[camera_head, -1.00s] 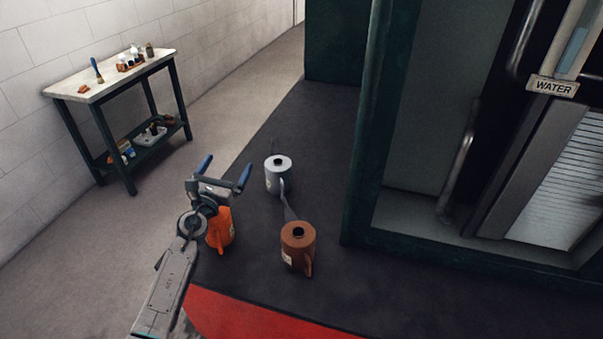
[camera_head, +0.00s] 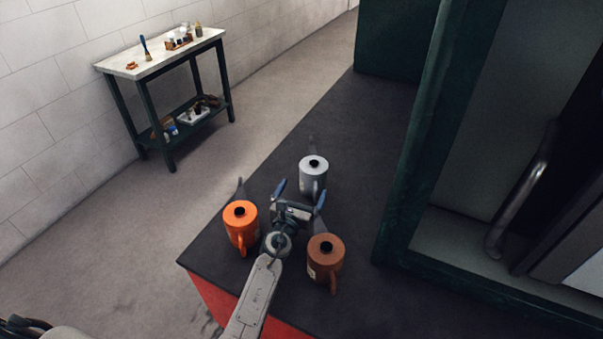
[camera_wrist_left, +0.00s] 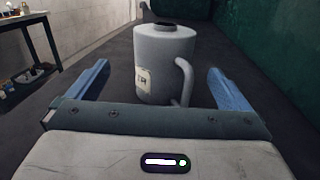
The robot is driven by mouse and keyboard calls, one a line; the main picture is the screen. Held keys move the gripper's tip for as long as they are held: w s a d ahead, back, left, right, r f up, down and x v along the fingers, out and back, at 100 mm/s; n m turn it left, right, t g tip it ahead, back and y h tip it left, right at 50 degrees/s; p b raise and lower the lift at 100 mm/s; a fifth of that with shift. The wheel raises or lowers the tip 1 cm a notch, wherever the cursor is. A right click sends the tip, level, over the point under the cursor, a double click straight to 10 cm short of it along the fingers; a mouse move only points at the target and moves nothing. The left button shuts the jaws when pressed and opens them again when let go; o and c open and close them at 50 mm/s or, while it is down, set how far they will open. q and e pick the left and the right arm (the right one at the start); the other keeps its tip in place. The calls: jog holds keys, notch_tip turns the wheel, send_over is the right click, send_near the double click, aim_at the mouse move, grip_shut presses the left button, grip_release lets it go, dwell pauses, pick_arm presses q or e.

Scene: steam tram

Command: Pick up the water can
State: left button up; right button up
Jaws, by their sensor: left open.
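A grey can (camera_head: 313,178) with a dark opening on top, a side handle and a pale label stands upright on the dark platform. It also fills the middle of the left wrist view (camera_wrist_left: 165,60), its handle on the right; the label is too small to read. My left gripper (camera_head: 300,193) is open and empty, low over the platform just in front of the grey can. In the wrist view, its blue fingers appear to either side of the can's lower part, and the can seems just beyond them. My right gripper is not in view.
An orange can (camera_head: 241,222) stands close left of my left gripper, and a brown can (camera_head: 325,259) close right. The dark platform (camera_head: 365,130) is clear behind the grey can. A green-framed cab wall (camera_head: 412,150) rises at right. A side table (camera_head: 160,58) stands at the wall.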

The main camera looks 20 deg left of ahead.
aim_at(309, 185)
pick_arm(q)
jog(key=shift+d+f+n, duration=0.2)
jog(key=shift+f+n, duration=0.1)
jog(key=shift+f, duration=0.35)
jog(key=shift+w, duration=0.3)
jog(key=shift+w+d, duration=0.15)
jog(key=shift+w, duration=0.65)
jog(key=w+b, duration=0.1)
jog(key=w, duration=0.3)
jog(key=shift+w+d+f+b, duration=0.1)
jog(key=shift+w+d+b, duration=0.1)
jog(key=shift+b, duration=0.1)
jog(key=shift+w, duration=0.2)
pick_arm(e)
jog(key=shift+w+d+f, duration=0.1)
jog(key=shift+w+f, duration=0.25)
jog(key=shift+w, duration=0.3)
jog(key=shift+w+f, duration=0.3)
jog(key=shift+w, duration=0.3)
pick_arm(q)
jog(key=shift+c, duration=0.2)
jog(key=c, duration=1.1)
jog(key=shift+c, duration=0.5)
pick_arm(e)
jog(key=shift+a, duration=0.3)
